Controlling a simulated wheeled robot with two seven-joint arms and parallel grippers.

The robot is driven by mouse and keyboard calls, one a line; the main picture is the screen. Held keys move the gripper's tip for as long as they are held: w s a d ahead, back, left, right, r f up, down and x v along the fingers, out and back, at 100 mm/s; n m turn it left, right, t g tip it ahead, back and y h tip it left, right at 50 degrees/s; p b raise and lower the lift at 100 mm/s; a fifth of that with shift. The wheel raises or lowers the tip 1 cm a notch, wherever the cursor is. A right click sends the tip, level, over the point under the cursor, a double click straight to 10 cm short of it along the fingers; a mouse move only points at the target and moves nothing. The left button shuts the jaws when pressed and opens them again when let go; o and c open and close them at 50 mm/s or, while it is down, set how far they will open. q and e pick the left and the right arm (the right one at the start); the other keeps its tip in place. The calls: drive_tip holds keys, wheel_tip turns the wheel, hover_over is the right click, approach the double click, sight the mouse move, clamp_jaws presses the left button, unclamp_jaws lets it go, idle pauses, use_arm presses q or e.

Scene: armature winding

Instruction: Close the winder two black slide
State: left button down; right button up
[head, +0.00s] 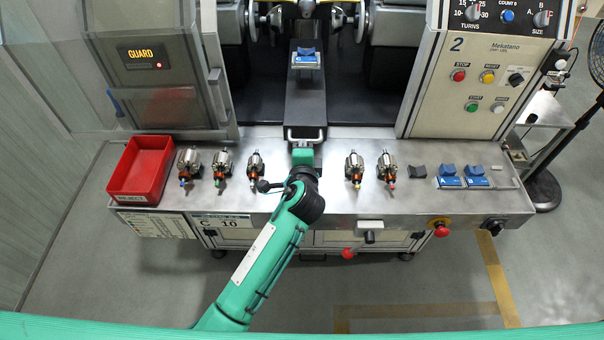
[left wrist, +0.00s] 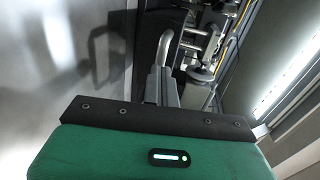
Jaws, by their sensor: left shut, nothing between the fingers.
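The black slide (head: 307,105) of winder two runs out from the machine's opening toward the steel bench. A blue and silver fixture (head: 306,59) sits on its top. A pale bar handle (head: 305,133) is at its front end, and a curved metal handle bar (left wrist: 178,42) also shows in the left wrist view. My left gripper (head: 303,145) is right at the near side of the handle, with its fingers (left wrist: 162,88) shut and empty. I cannot tell whether the fingers touch the handle. My right gripper is not in view.
Several copper-wound armatures (head: 354,168) stand on the steel bench on both sides of my left arm. A red reject bin (head: 142,167) is at left. Blue blocks (head: 449,176) lie at right. The guard panel (head: 150,60) and control panel (head: 487,70) flank the opening.

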sight(303, 109)
use_arm(q)
drive_tip(key=r+b+x, duration=0.1)
drive_tip(key=x, duration=0.4)
drive_tip(key=r+b+x, duration=0.1)
drive_tip(key=x, duration=0.3)
drive_tip(key=b+x, duration=0.1)
drive_tip(key=x, duration=0.4)
drive_tip(key=shift+w+d+r+b, duration=0.1)
drive_tip(key=shift+w+r+b, duration=0.25)
drive_tip(key=shift+w, duration=0.25)
drive_tip(key=shift+r, duration=0.3)
drive_tip(key=shift+w+r, duration=0.1)
